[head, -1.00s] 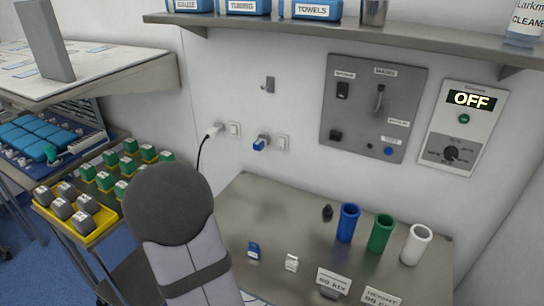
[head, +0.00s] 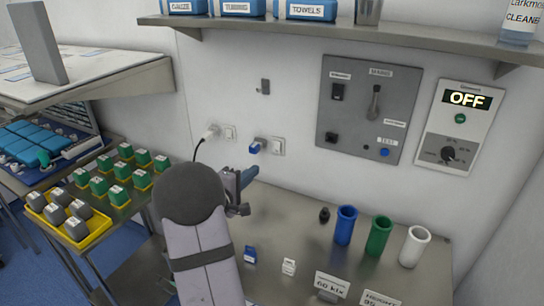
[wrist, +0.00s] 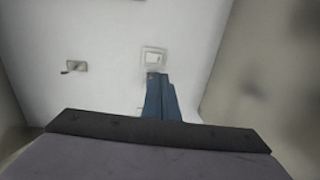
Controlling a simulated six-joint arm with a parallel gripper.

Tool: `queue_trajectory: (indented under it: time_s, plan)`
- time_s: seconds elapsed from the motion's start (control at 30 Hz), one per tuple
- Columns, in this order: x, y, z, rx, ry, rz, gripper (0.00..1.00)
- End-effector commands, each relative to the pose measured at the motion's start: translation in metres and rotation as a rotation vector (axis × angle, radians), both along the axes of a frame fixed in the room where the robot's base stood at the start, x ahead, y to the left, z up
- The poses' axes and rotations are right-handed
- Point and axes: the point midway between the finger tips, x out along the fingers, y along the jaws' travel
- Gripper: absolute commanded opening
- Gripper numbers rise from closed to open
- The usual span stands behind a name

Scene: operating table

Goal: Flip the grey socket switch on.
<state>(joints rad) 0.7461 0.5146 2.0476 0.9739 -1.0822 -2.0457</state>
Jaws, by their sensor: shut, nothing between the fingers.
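Two wall sockets are side by side in the head view. The left one has a whitish-grey plug (head: 211,133) with a black cable, beside a pale switch plate (head: 230,132). The right one has a blue plug (head: 257,145), beside another pale plate (head: 278,146). Switch positions are too small to tell. My gripper (head: 252,174) is shut and empty, just below the blue plug in the picture; whether it touches anything cannot be told. In the wrist view, its blue fingers (wrist: 157,76) point at a pale wall plate (wrist: 154,57), whose lower edge they overlap.
A small grey hook (head: 264,86) is on the wall above the sockets. A grey panel (head: 367,108) with switches and a box reading OFF (head: 461,125) are to the right. A shelf (head: 330,31) overhangs. Blue, green and white cups stand on the steel table (head: 300,225).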

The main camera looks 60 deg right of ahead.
Motion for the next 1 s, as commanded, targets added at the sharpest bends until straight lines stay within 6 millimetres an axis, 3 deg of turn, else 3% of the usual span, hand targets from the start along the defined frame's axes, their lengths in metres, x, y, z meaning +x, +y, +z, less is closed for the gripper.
queue_trajectory:
  time_s: [0.27, 0.8, 1.0]
  plan:
    - [0.000, -0.014, -0.002, 0.001, -0.001, -0.001, 0.00]
    - [-0.001, -0.103, -0.012, 0.001, 0.000, -0.001, 0.00]
    - [0.000, -0.125, -0.014, 0.001, -0.001, 0.000, 0.00]
